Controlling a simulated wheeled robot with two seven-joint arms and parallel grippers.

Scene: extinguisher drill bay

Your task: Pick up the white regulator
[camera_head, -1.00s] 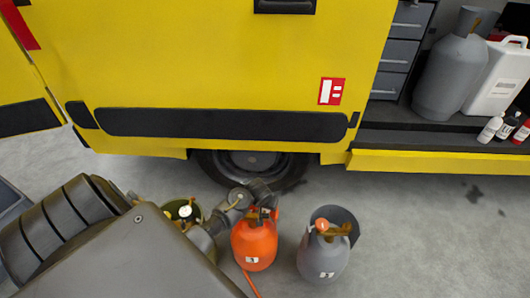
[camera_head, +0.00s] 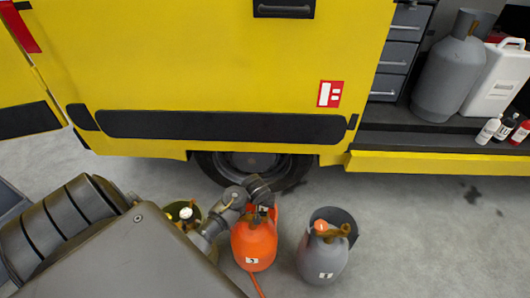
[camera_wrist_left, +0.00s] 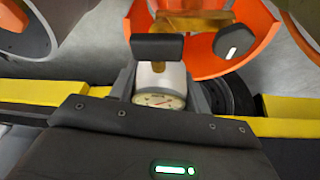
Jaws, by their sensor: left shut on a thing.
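The white regulator (camera_wrist_left: 158,82), with a round dial gauge at its lower end, is between the fingers of my left gripper (camera_wrist_left: 158,60) in the left wrist view. The gripper is shut on it, and a dark finger pad covers part of it. In the head view my left gripper (camera_head: 262,196) is at the top of the orange cylinder (camera_head: 254,243), and only a small pale part of the regulator shows there. Brass fittings and the orange collar (camera_wrist_left: 245,45) are close beyond it in the wrist view. I cannot tell whether the regulator touches them. My right gripper is not in view.
A grey cylinder (camera_head: 322,262) with an orange-topped fitting stands just right of the orange one. A greenish cylinder (camera_head: 176,209) with a white-topped fitting is partly behind my arm. The yellow vehicle (camera_head: 220,70) is behind. Grey floor (camera_head: 430,230) is clear at right.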

